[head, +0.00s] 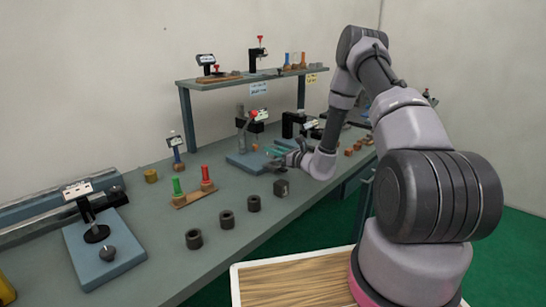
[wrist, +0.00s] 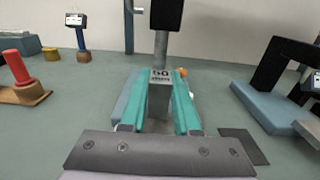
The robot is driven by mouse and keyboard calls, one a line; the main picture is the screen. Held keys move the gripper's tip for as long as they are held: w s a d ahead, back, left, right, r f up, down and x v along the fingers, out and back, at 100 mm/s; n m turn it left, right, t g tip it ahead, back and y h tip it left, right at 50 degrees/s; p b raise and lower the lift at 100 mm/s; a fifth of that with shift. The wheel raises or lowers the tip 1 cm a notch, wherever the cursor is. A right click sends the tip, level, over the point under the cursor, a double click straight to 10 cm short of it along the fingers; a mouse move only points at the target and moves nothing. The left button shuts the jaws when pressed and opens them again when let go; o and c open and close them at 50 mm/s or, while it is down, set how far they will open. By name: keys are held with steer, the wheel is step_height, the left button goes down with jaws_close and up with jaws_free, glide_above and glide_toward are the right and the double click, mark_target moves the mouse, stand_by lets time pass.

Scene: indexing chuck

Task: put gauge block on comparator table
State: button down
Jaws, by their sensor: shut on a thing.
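The gauge block (wrist: 159,97) is a grey upright block with a dark number on its top end, between the teal fingers in the wrist view. My gripper (wrist: 160,108) is shut on it. In the head view my gripper (head: 277,152) is beside the comparator stand, and the block is too small to tell there. The comparator has a blue base (head: 240,162), a column and a dark head with a red knob. In the wrist view its column (wrist: 161,48) rises just beyond the block, and its blue base (wrist: 126,98) is partly hidden. I cannot tell whether the block touches it.
A black arched stand on a blue base (wrist: 268,106) is close on the right. Red and green plugs on a wooden holder (head: 194,198) are on the left. Several dark rings (head: 227,219) line the bench front. A shelf (head: 250,79) stands behind.

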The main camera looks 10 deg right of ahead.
steer(key=shift+f, duration=1.3)
steer(key=shift+f, duration=0.15)
steer(key=c, duration=0.6)
jaws_free()
steer(key=shift+d, duration=0.1)
steer(key=shift+c, duration=0.2)
